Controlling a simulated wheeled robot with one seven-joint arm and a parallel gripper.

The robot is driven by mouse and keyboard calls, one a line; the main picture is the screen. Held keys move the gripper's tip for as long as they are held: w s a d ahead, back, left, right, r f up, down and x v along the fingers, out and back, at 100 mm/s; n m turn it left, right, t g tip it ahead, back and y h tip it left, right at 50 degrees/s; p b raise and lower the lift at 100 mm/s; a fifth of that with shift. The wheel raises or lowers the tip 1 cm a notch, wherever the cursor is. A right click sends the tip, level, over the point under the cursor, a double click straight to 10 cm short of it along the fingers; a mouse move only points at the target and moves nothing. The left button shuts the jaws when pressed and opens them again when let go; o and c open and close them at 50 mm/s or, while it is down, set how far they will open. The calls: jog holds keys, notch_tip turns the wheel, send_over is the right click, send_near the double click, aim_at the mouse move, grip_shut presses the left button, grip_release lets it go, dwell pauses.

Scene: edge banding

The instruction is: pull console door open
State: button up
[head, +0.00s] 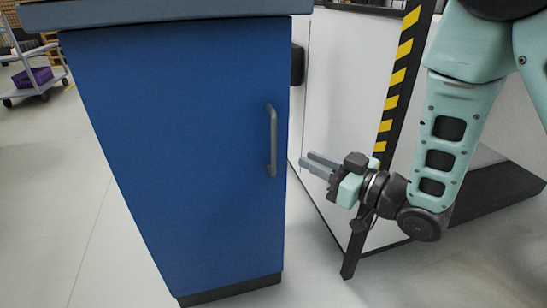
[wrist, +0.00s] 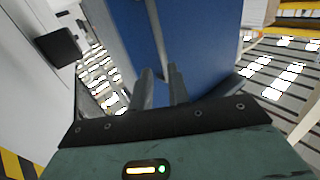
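The console is a blue cabinet with a grey top. Its blue door (head: 185,150) fills the left middle of the head view and looks shut. A vertical grey handle (head: 272,140) sits near the door's right edge. My gripper (head: 306,160) is right of the handle in the head view, fingers pointing left toward it, with a gap between. In the wrist view my gripper (wrist: 160,72) shows two fingers with a narrow gap between them and nothing held. The handle (wrist: 155,35) runs down the blue door (wrist: 195,45) just beyond the fingertips.
A white panel (head: 345,75) with a black and yellow striped post (head: 398,85) stands right of the console, close behind my gripper. A dark box (head: 297,63) is fixed beside the door. A trolley with a purple crate (head: 33,78) is far left. Floor (head: 75,200) left of the console is clear.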

aim_at(275, 145)
jog(key=b+x, duration=0.1)
jog(key=x, duration=1)
jog(key=shift+s, duration=0.1)
grip_shut()
